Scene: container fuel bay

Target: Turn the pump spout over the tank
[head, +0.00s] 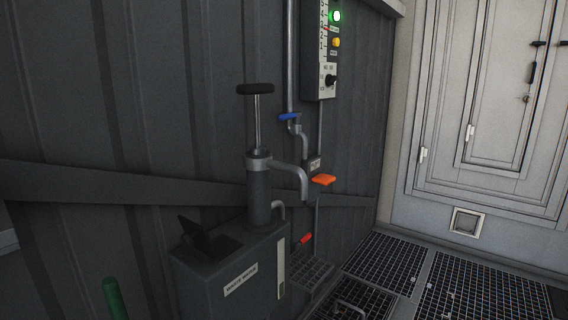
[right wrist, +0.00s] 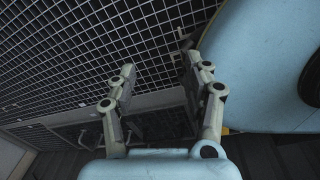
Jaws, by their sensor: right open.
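The hand pump (head: 258,195) stands upright on a dark box-shaped tank (head: 205,285), with a black T-handle (head: 255,89) raised on its rod. The pump's grey spout (head: 292,170) reaches to the right and bends down. Its mouth hangs to the right of the pump column, away from the flap (head: 195,232) tilted up on the tank's top left. My right gripper (right wrist: 160,66) is open and empty in the right wrist view, facing floor grating, away from the pump. My left gripper is not in view.
A control box (head: 320,50) with a lit green lamp hangs on the wall. A blue valve lever (head: 289,117), an orange lever (head: 323,180) and a red handle (head: 305,239) are near the spout. A green rod (head: 115,300) stands front left. Floor grating (head: 470,290) lies right.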

